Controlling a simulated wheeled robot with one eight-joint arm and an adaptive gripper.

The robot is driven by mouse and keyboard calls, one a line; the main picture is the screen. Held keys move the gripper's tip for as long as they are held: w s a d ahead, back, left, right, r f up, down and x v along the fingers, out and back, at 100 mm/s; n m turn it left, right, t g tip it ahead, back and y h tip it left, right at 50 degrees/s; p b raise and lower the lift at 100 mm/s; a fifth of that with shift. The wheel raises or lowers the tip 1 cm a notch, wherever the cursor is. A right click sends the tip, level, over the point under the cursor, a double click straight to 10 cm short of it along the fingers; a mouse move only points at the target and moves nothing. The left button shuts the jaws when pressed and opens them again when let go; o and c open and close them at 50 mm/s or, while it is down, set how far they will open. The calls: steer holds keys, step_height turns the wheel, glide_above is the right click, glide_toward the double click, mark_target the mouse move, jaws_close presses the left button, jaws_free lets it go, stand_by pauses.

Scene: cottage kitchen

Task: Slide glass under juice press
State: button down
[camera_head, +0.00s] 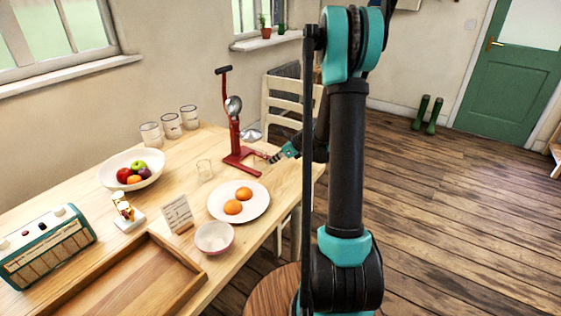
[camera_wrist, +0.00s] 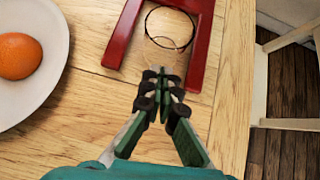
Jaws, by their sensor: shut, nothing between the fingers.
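The red juice press (camera_head: 236,146) stands upright at the table's far right. Its forked red base (camera_wrist: 201,45) fills the top of the wrist view. A clear glass (camera_wrist: 149,32) shows between the two legs of the base; its dark round rim is plain, its body faint. My gripper (camera_wrist: 163,77) is shut and empty, its fingertips low at the open end of the fork, close to the glass. I cannot tell whether they touch it. In the head view my gripper (camera_head: 274,158) is at the base's right end, and the glass there is hard to make out.
Another clear glass (camera_head: 205,170) stands left of the press, with several more glasses (camera_head: 171,126) by the wall. A plate (camera_head: 254,208) with two oranges, a pink bowl (camera_head: 215,238) and a fruit bowl (camera_head: 118,178) are nearby. A chair (camera_head: 291,100) stands beyond the table edge.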

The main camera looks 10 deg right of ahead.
mark_target(265, 156)
steer(key=shift+w+a, duration=0.15)
steer(key=shift+a, duration=0.1)
steer(key=shift+w+a, duration=1.25)
steer(key=shift+a, duration=0.2)
steer(key=shift+s+d, duration=0.1)
